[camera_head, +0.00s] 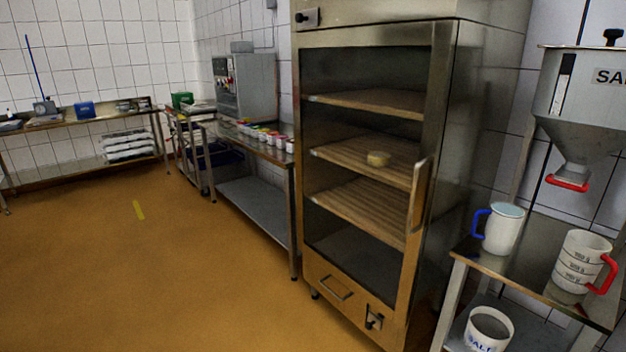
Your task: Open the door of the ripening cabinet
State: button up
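The ripening cabinet (440,150) stands right of the middle, a tall steel cabinet with a glazed door (431,130). The door looks shut. Its vertical bar handle (419,194) is on the right edge of the door, at about mid-height. Below the door is a panel with a small pull handle (336,287) and a dark fitting (374,318). My gripper and arm are not in view.
Right of the cabinet is a steel table (530,270) with a blue-handled jug (503,229) and a red-handled jug (580,262), under a hopper (585,100). A bench (245,148) with several small pots stands left of the cabinet. The orange floor (140,270) is open at front left.

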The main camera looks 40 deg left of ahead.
aim_at(440, 34)
jog(key=u, duration=0.75)
jog(key=k, duration=0.8)
jog(key=u, duration=0.7)
jog(key=i, duration=1)
jog(key=z, duration=0.05)
